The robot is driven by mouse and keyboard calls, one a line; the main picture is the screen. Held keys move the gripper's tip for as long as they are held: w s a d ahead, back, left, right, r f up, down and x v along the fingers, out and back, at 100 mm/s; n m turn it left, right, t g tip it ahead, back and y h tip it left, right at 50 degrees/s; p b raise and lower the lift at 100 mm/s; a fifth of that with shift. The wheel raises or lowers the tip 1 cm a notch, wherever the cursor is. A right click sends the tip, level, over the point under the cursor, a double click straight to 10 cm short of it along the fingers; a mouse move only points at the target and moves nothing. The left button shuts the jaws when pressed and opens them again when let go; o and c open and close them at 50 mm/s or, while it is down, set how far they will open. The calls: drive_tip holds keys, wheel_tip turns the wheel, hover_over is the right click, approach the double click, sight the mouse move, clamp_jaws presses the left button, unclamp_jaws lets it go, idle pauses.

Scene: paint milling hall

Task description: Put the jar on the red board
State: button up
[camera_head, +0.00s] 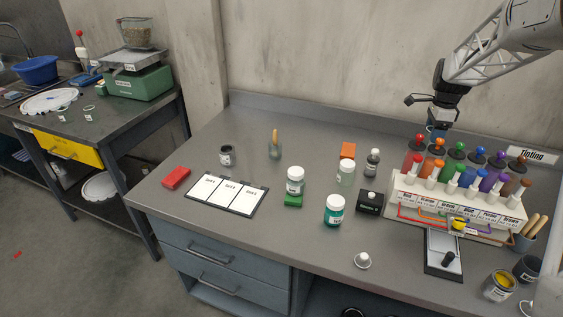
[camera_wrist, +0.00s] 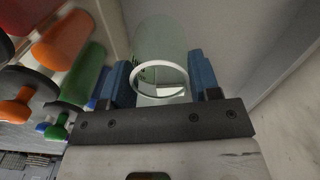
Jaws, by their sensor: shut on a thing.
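My gripper (camera_head: 437,130) is at the right in the head view, over the back of the paint rack. In the wrist view its blue fingers (camera_wrist: 160,72) are shut on a clear, pale jar (camera_wrist: 165,42) with a white ring at the near end. I cannot make out this jar in the head view. The red board (camera_head: 176,178) lies flat at the left front edge of the bench, with nothing on it. A white-lidded jar (camera_head: 295,180) stands at a green board (camera_head: 293,201). A teal jar (camera_head: 335,211) and a pale green jar (camera_head: 346,173) stand nearby.
The paint rack (camera_head: 460,203) with several coloured bottles stands below my gripper. A dark tin (camera_head: 227,156), a glass with a brush (camera_head: 275,150), a card tray (camera_head: 258,201), an orange board (camera_head: 348,149) and a black box (camera_head: 369,202) are on the bench. The back left is clear.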

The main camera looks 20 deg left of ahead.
drive_tip(key=s+a+n, duration=0.2)
drive_tip(key=s+a, duration=0.2)
drive_tip(key=a, duration=1)
drive_tip(key=s+a+n, duration=0.2)
drive_tip(key=s+a, duration=0.3)
drive_tip(key=a, duration=0.8)
drive_tip(key=s+a+n, duration=0.2)
drive_tip(key=s+a, duration=0.2)
drive_tip(key=a, duration=1)
drive_tip(key=s+a+n, duration=0.6)
drive_tip(key=s+a, duration=1.9)
drive_tip(key=a, duration=0.1)
wheel_tip(320, 180, down, 8)
drive_tip(key=shift+a, duration=0.1)
drive_tip(key=w+a+f, duration=0.1)
drive_tip(key=w+a, duration=0.8)
drive_tip(key=a, duration=0.4)
drive_tip(key=shift+f, duration=0.2)
drive_tip(key=shift+f, duration=0.1)
